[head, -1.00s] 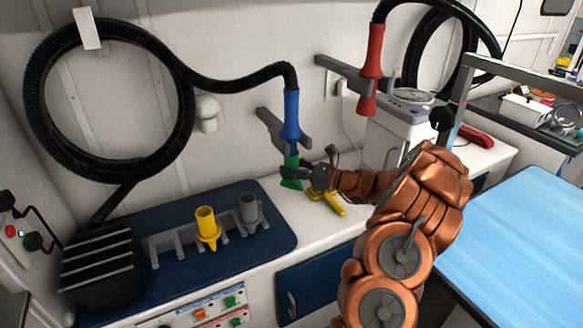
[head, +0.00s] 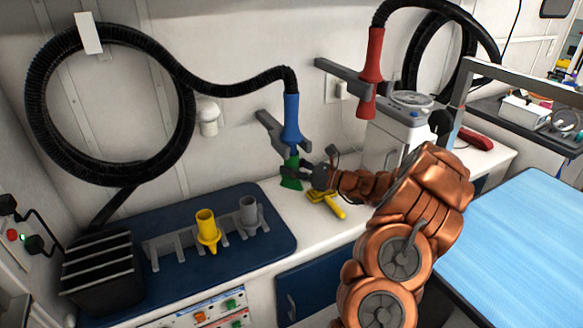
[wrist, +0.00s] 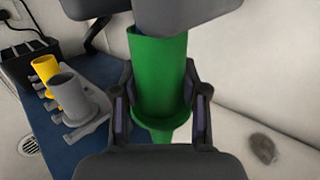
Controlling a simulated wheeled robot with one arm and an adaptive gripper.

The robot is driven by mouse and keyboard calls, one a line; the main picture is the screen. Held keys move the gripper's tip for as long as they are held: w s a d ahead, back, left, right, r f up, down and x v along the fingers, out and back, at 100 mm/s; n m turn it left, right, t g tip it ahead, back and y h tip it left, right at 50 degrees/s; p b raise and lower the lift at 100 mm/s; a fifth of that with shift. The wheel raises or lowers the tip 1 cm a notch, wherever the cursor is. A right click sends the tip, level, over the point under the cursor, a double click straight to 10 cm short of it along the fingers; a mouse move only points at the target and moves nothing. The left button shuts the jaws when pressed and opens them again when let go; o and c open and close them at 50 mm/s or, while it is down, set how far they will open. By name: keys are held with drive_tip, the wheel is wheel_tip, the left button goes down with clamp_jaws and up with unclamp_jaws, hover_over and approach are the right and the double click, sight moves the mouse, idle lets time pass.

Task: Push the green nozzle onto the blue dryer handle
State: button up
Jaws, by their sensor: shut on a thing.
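The green nozzle (head: 290,183) is upright in my gripper (head: 300,173), directly below the blue dryer handle (head: 291,115). In the wrist view my gripper (wrist: 160,115) has a finger on each side of the green nozzle (wrist: 158,75), shut on it near its collar. The handle hangs from a black hose and sits in a grey wall bracket (head: 270,128). The nozzle's top meets the handle's lower end in the picture, but the bracket hides the joint in the wrist view. I cannot tell how far one is over the other.
A yellow nozzle (head: 207,228) and a grey nozzle (head: 249,212) stand in a rack on the blue mat. A yellow tool (head: 327,203) lies on the counter below my gripper. A red dryer handle (head: 370,75) hangs to the right, above a white machine (head: 395,130).

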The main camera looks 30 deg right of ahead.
drive_tip(key=shift+r+p, duration=0.35)
drive_tip(key=shift+r, duration=0.25)
idle(0.6)
drive_tip(key=o, duration=1.4)
drive_tip(key=shift+c, duration=0.2)
drive_tip(key=v, duration=0.7)
drive_tip(key=shift+s, duration=0.2)
drive_tip(key=shift+s, duration=0.1)
